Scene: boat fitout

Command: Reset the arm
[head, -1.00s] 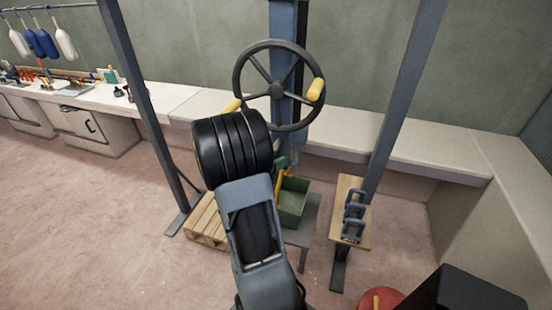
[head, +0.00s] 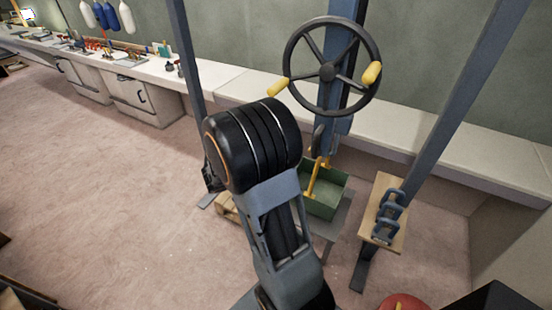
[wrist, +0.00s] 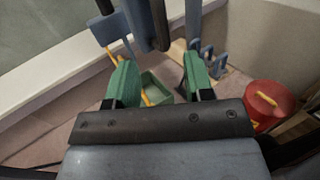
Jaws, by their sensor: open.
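In the wrist view my gripper (wrist: 155,83) has its two green fingers spread wide apart, with nothing held between them. Beyond and between the fingers a green bin (wrist: 157,86) shows, with a yellow bar at it. In the head view my raised arm fills the middle and hides part of the scene; the gripper cannot be made out there. The green bin (head: 324,203) stands on a small grey stand to the right of the arm. A wheel (head: 329,70) with yellow handles is on a blue post behind.
A steel frame with slanted posts (head: 452,110) stands around the wheel. A wooden board (head: 372,222) with blue shackles is at right. A red drum (wrist: 268,104) stands further right. A pallet (head: 229,212) lies behind the arm. A white bench (head: 225,80) runs along the wall. The floor (head: 110,210) at left is clear.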

